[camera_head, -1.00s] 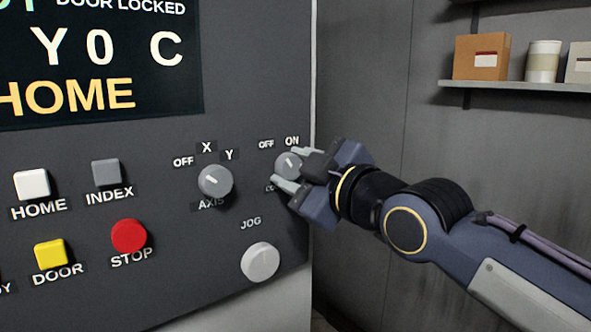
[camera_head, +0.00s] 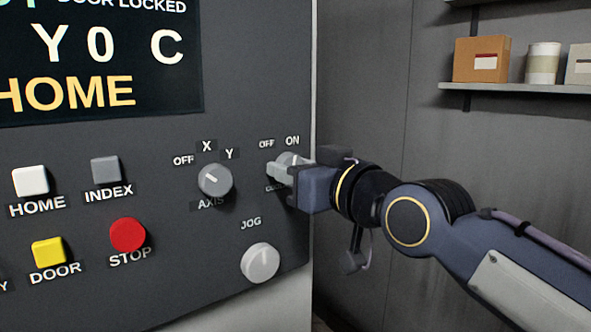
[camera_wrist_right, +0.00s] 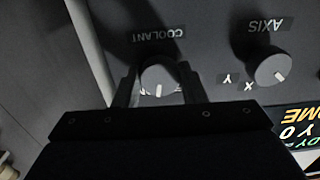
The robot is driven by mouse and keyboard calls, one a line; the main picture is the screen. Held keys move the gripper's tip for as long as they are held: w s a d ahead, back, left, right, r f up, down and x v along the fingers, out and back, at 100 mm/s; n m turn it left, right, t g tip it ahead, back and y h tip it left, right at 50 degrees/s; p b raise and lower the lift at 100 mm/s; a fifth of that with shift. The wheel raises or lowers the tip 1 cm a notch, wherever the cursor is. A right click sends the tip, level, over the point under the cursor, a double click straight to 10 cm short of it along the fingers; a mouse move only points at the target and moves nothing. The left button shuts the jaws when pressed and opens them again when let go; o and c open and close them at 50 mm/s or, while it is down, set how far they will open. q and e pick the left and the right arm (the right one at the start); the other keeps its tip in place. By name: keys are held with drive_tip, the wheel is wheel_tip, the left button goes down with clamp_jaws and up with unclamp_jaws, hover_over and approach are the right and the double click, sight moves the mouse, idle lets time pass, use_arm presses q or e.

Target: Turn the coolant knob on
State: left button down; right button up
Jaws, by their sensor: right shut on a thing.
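The coolant knob (camera_head: 289,159) is a grey round knob at the right edge of the panel, below the OFF and ON labels. My right gripper (camera_head: 281,171) is shut on it, with the fingers reaching in from the right and covering much of it. In the right wrist view the coolant knob (camera_wrist_right: 158,80) sits between the two fingers, beside the upside-down COOLANT label, and its white pointer mark faces the gripper body. In the head view the fingers hide much of the knob and part of its label. My left gripper is not in view.
The axis knob (camera_head: 215,181) is left of the coolant knob, and the jog knob (camera_head: 260,262) is below. The red stop button (camera_head: 127,235) and other buttons are further left. A wall shelf (camera_head: 520,87) with a box and cans is at right, behind my arm.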

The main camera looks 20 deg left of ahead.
drive_tip(key=shift+m, duration=2.2)
drive_tip(key=shift+p, duration=0.3)
drive_tip(key=o, duration=1)
drive_tip(key=b+v, duration=0.2)
drive_tip(key=v, duration=0.6)
drive_tip(key=shift+b, duration=0.35)
